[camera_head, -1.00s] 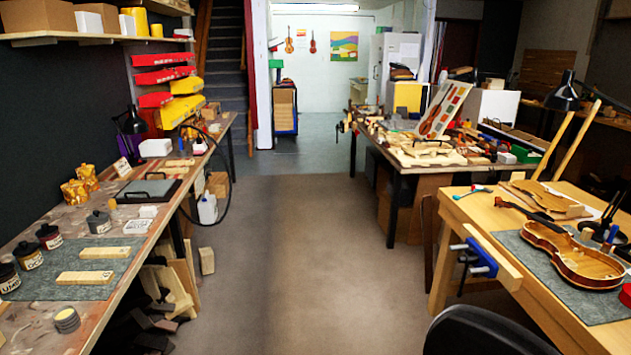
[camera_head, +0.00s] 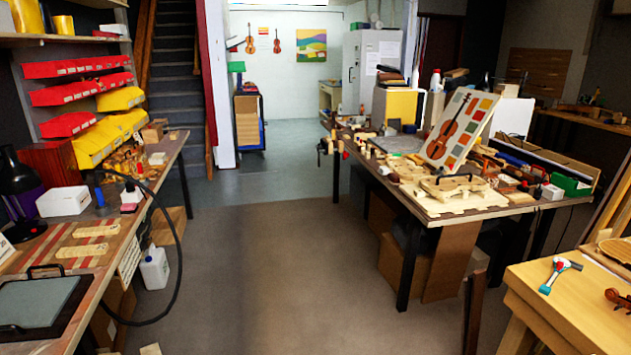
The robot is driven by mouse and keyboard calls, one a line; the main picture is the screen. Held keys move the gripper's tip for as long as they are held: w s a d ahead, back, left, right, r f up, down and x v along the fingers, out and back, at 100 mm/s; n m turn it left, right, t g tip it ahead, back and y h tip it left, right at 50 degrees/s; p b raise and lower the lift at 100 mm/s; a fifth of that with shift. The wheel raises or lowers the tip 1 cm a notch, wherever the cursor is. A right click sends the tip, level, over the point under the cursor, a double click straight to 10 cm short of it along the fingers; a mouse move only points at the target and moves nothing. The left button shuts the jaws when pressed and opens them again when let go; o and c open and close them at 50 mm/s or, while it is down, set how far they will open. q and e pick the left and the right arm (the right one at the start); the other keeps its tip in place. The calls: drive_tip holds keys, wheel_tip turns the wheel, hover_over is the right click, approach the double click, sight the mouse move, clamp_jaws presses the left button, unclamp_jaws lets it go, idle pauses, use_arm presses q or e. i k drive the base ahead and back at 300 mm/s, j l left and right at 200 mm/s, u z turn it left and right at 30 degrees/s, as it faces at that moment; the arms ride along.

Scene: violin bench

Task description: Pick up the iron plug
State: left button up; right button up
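I cannot make out the iron plug for certain in the head view. A black cable (camera_head: 178,235) rises from the left bench (camera_head: 125,235), loops out over its front edge and hangs down beside it. Neither of my grippers is in view.
A white jug (camera_head: 154,270) stands on the floor by the left bench. The grey floor (camera_head: 270,270) between the benches is clear. A cluttered table (camera_head: 415,205) is right of centre, and a wooden workbench (camera_head: 570,310) is at the lower right.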

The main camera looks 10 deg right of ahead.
sight(536, 195)
drive_tip(key=i+z, duration=0.75)
drive_tip(key=i, duration=0.2)
drive_tip(key=i+j+z, duration=0.4)
drive_tip(key=i+l+z, duration=0.25)
drive_tip(key=i+z, duration=0.6)
drive_tip(key=i, duration=0.2)
